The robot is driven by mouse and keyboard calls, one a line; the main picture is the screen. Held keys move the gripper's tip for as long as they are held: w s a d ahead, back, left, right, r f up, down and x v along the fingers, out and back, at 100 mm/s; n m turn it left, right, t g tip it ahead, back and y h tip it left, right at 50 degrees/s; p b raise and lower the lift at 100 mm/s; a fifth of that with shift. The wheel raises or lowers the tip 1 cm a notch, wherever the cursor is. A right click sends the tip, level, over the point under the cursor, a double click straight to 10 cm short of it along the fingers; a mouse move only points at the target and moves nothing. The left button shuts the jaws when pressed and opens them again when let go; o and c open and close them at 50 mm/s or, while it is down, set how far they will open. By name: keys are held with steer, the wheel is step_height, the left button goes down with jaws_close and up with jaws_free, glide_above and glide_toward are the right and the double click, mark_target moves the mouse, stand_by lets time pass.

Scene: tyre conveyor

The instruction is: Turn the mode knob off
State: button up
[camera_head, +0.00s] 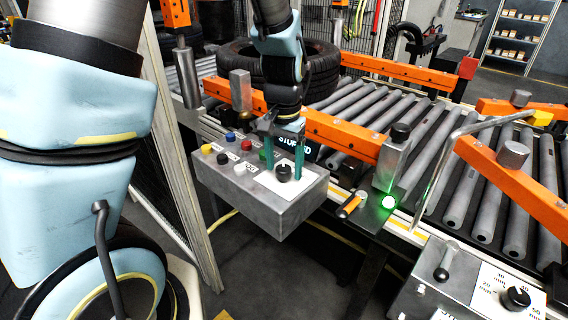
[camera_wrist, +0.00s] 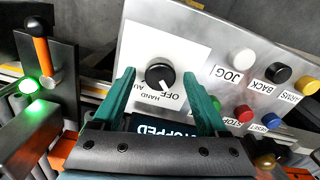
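The mode knob (camera_head: 283,173) is a round black knob on a white label plate at the right end of the grey control box. It also shows in the wrist view (camera_wrist: 160,75), between my fingertips. The upside-down words OFF and HAND can be read on its plate; which word its white mark points to is hard to tell. My gripper (camera_head: 284,164) is open above the box, with its two teal fingers on either side of the knob. Whether the fingers touch the knob or the plate cannot be told.
The control box (camera_head: 262,211) also carries several coloured push buttons left of the knob. Behind it are the roller conveyor (camera_head: 362,104), orange rails and a tyre (camera_head: 318,70). An orange-handled lever (camera_head: 351,204) and a lit green lamp (camera_head: 388,201) are to the right, with a second panel beyond.

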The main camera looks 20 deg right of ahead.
mark_target(284, 166)
step_height(284, 166, up, 11)
steer(key=b, duration=0.1)
steer(key=shift+b, duration=0.3)
steer(key=shift+f, duration=0.15)
stand_by(0.4)
steer(key=a+f+n, duration=0.3)
steer(key=a+n, duration=0.1)
steer(key=a, duration=0.8)
steer(key=w+a+f+n+t, duration=0.1)
steer(key=a+f+n, duration=0.2)
steer(key=a, duration=1)
steer(key=shift+a+f+n+t, duration=0.3)
steer(key=shift+f+n, duration=0.05)
steer(key=shift+n, duration=0.45)
